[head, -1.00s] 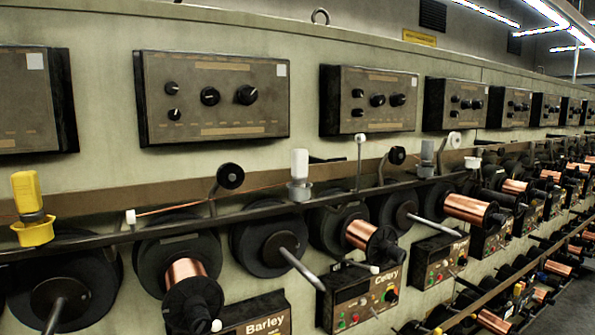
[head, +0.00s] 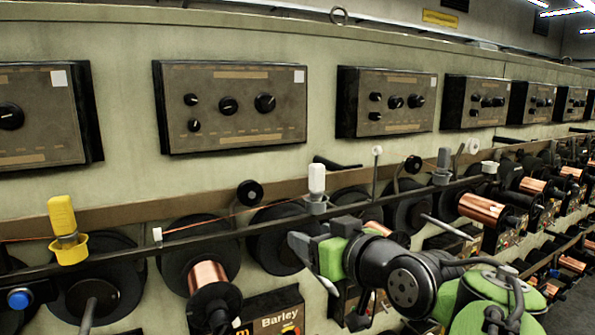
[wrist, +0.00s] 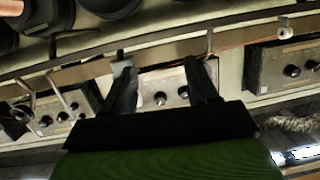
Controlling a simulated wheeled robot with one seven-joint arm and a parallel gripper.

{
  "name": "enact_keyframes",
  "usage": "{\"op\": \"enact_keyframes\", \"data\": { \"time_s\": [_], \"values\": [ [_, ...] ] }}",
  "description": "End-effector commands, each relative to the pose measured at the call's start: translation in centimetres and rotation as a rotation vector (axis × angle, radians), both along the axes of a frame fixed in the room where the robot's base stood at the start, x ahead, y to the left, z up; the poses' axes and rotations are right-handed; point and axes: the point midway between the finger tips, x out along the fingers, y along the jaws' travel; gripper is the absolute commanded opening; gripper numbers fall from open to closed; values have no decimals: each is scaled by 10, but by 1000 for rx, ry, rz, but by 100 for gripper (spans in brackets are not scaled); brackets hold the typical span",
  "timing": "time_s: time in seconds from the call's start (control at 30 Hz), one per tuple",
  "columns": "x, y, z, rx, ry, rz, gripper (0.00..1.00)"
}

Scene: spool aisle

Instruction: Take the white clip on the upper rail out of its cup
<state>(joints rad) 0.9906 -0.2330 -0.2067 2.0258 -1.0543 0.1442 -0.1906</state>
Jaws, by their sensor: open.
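The white clip (head: 317,178) stands upright in a grey cup (head: 316,204) on the upper rail (head: 215,238), in the middle of the head view. My gripper (head: 311,266) is below and in front of that cup in the head view, apart from the clip. In the wrist view my gripper (wrist: 161,82) shows two dark fingers spread apart with nothing held between them. A pale shape (wrist: 122,68) shows by the left fingertip; it is partly hidden and I cannot tell if it is the clip or its cup.
A yellow clip (head: 62,215) in a yellow cup (head: 69,249) is at left on the rail. A grey clip (head: 443,159) is to the right. Black rollers (head: 249,193) on rods rise beside the white clip. Copper spools (head: 207,277) sit below, control boxes (head: 232,106) above.

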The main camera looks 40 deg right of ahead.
Motion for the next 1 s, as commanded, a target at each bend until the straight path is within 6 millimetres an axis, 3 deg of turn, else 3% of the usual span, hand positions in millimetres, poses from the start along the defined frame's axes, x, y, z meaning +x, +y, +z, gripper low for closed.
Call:
{"op": "enact_keyframes", "data": {
  "time_s": [0.03,0.1,0.27,0.6,0.77,1.0],
  "values": [
    [-10,-30,29,-17,-68,-42,58],
    [-21,-51,52,-43,-146,-66,58],
    [-25,-65,67,-63,-207,-75,58],
    [56,-76,68,-60,-205,-69,58],
    [75,-80,67,-62,-204,-73,58],
    [117,-86,69,-60,-205,-71,58]
  ]
}}
